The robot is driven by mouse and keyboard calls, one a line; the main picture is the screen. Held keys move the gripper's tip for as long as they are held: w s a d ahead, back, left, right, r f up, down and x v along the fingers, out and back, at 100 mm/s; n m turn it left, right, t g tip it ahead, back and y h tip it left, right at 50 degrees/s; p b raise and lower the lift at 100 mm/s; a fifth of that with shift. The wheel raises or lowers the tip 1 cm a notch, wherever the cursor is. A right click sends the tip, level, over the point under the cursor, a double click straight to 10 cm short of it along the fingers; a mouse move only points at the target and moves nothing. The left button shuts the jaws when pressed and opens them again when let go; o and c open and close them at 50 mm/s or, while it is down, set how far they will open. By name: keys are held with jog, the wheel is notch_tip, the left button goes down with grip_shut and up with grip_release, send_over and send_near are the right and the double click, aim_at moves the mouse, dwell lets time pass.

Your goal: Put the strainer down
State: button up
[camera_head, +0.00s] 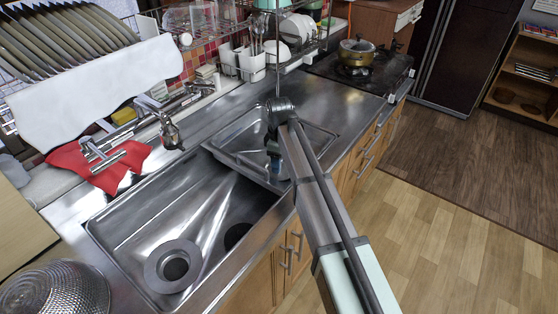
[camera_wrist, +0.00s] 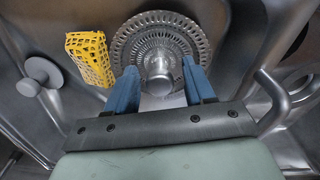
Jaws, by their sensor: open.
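The strainer (camera_wrist: 160,30) is a round, perforated metal disc with a raised central knob (camera_wrist: 159,76), seen in the wrist view. My gripper (camera_wrist: 161,88) is open, with its blue fingers on either side of the knob and visible gaps to it. In the head view my gripper (camera_head: 273,166) points down into the shallow metal basin (camera_head: 242,132) beside the main sink. My arm and gripper hide the strainer in that view. I cannot tell whether the strainer rests flat on the basin floor.
The deep sink (camera_head: 140,245) with a drain ring (camera_head: 173,266) lies left of the basin. A yellow mesh item (camera_wrist: 88,58) is close to my left finger. A perforated metal bowl (camera_head: 55,290) stands at front left. A dish rack hangs above; bare counter (camera_head: 320,110) lies behind.

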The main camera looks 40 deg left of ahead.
notch_tip(320, 180, up, 12)
jog(key=shift+r, duration=0.15)
dwell(0.6)
